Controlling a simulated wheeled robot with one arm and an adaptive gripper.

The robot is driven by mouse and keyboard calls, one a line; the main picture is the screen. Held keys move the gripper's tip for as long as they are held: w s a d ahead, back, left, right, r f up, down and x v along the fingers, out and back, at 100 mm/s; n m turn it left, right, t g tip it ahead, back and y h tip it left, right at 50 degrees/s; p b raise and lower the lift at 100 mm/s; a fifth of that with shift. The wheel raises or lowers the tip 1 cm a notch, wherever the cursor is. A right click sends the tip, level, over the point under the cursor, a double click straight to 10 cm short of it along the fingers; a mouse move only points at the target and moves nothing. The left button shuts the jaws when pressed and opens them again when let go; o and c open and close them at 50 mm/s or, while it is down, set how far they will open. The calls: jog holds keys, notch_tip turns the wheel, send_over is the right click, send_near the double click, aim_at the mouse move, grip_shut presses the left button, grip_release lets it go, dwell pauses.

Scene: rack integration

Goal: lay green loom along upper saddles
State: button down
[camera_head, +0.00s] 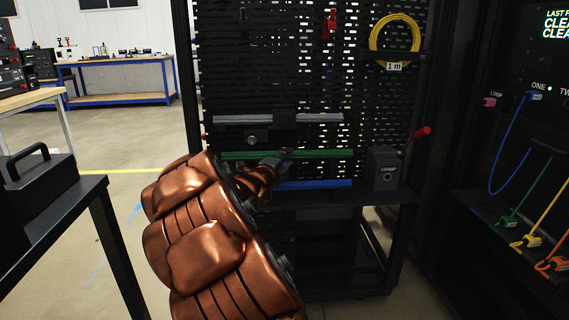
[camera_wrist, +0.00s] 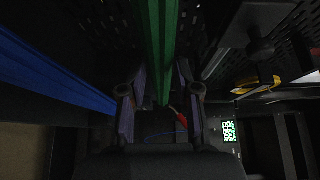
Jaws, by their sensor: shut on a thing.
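The green loom (camera_head: 322,154) is a long straight green length lying level in front of the black perforated panel. In the wrist view the green loom (camera_wrist: 160,40) runs between the two fingers of my gripper (camera_wrist: 160,77). My gripper (camera_head: 284,157) is shut on it near its middle in the head view, partly hidden by my copper-coloured arm. A grey rail (camera_head: 315,118) with a dark bracket and a round knob crosses the panel above the loom. I cannot clearly make out the upper saddles.
A blue length (camera_head: 318,184) lies lower, at the shelf edge. A crimp tool (camera_head: 384,168) with a red handle stands to the right. A yellow coil (camera_head: 394,34) hangs top right. A dark rack (camera_head: 520,130) with coloured cables is at far right, a black cart (camera_head: 85,195) at left.

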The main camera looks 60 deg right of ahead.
jog(key=shift+s+a+b, duration=0.65)
jog(key=shift+s+a, duration=0.25)
jog(key=shift+a, duration=0.2)
jog(key=shift+s+a+b, duration=0.6)
jog(key=shift+s+a, duration=0.25)
jog(key=shift+a, duration=0.25)
jog(key=shift+a, duration=0.1)
jog(key=shift+a, duration=2.7)
notch_tip(320, 180, up, 36)
jog(key=p, duration=2.6)
jog(key=shift+w+d+f+b, duration=0.15)
jog(key=shift+w+d+f, duration=0.45)
jog(key=shift+w+d, duration=1.25)
jog(key=shift+w+d+f+b, duration=0.15)
jog(key=shift+w+d+f, duration=0.5)
jog(key=shift+w+d, duration=1.15)
jog(key=shift+w+d+f+b, duration=0.15)
jog(key=shift+w+d+f, duration=0.65)
jog(key=shift+d, duration=1.85)
